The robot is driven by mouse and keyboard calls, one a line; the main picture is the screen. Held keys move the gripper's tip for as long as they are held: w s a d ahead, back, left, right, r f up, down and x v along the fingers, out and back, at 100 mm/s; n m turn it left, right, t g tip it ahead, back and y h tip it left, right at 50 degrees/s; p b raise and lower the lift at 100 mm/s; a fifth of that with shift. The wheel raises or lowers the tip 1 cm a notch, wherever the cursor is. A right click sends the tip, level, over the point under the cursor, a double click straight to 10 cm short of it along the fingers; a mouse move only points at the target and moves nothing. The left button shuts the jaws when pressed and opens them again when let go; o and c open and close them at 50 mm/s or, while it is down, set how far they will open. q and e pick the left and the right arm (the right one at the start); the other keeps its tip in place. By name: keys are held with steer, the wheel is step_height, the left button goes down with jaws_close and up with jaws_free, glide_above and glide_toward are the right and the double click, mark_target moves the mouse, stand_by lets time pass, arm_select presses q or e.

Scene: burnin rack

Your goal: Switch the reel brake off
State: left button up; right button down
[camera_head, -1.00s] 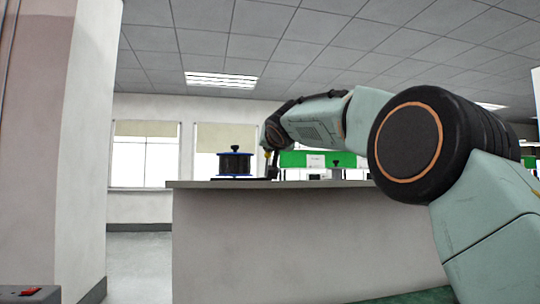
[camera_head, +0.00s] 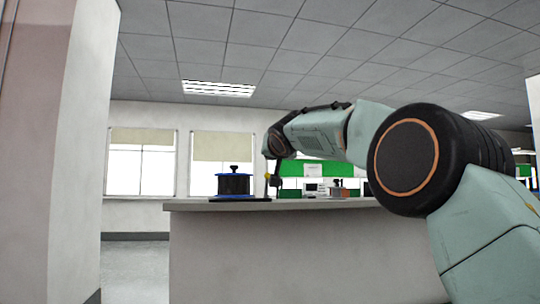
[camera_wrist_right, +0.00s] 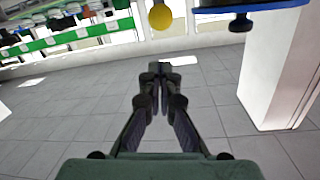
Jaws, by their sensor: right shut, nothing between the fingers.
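The reel (camera_head: 234,185), a black drum with blue flanges and a black knob on top, stands on the counter. A small yellow knob (camera_head: 267,177) is just right of it; I take it for the brake lever's end. In the right wrist view the yellow knob (camera_wrist_right: 160,17) is at the top centre, beyond the fingertips and apart from them. Part of a blue rim (camera_wrist_right: 265,14) shows at the top right. My right gripper (camera_head: 276,183) is beside the yellow knob in the head view; in the wrist view its fingers (camera_wrist_right: 155,70) are shut and empty. My left gripper is out of view.
The counter (camera_head: 300,204) runs across the middle, with several small devices and a green panel behind my right arm. A pale pillar (camera_head: 80,140) stands at the left. Open floor (camera_head: 135,265) lies between pillar and counter.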

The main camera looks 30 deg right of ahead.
steer(key=b+v, duration=0.5)
steer(key=v, duration=0.5)
steer(key=shift+r, duration=0.3)
